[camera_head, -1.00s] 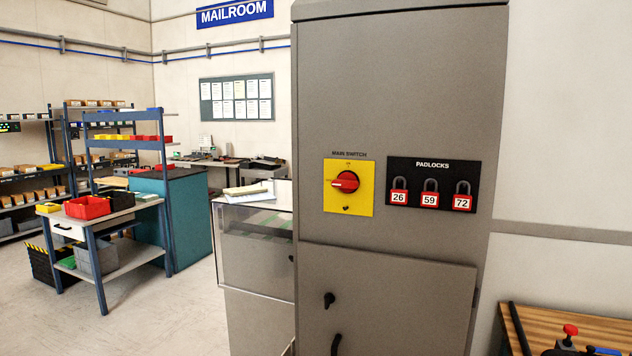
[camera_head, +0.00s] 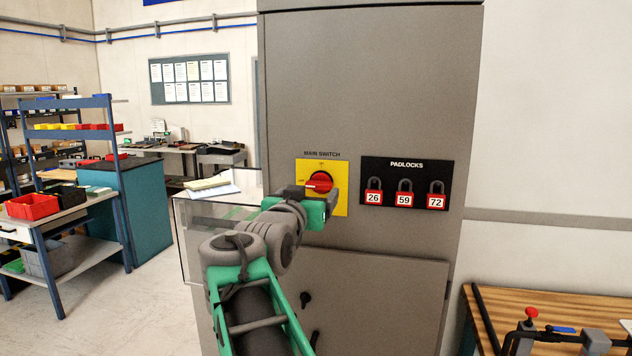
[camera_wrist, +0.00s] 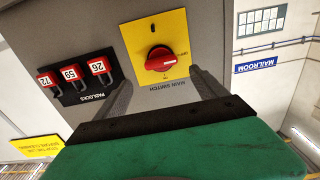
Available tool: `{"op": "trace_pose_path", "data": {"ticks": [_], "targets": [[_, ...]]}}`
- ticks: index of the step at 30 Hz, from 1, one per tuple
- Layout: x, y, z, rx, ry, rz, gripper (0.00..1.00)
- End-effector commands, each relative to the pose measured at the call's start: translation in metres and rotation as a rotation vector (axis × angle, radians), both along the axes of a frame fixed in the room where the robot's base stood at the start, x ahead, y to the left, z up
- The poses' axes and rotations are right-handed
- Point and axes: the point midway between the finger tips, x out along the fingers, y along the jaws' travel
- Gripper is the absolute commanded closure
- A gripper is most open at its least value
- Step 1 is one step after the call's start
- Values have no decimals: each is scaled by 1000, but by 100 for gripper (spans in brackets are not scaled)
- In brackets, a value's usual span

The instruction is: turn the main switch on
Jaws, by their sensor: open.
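The main switch is a red rotary knob (camera_head: 320,182) on a yellow plate (camera_head: 341,207), on the front of the grey cabinet. Its handle lies roughly horizontal in the head view. My gripper (camera_head: 325,192) is in front of the plate and partly covers its lower left. In the wrist view, which is upside down, the knob (camera_wrist: 161,59) appears just beyond and between the two spread fingers of my gripper (camera_wrist: 160,80). The fingers are open with nothing between them, and a gap to the knob seems to remain; exact contact cannot be told.
Padlocks (camera_head: 404,193) numbered 26, 59 and 72 hang on a black board right of the switch. The cabinet door (camera_head: 385,295) below has black handles. A wooden bench (camera_head: 570,315) stands at lower right, a clear-sided case (camera_head: 190,230) at left.

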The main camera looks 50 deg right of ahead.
Motion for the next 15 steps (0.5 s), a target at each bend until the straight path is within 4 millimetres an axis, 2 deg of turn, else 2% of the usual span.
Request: {"op": "trace_pose_path", "data": {"ticks": [6,9,15], "targets": [[17,-39,2,4,4,2,18],[24,-52,1,4,4,4,18],[28,-59,-1,3,3,8,18]]}}
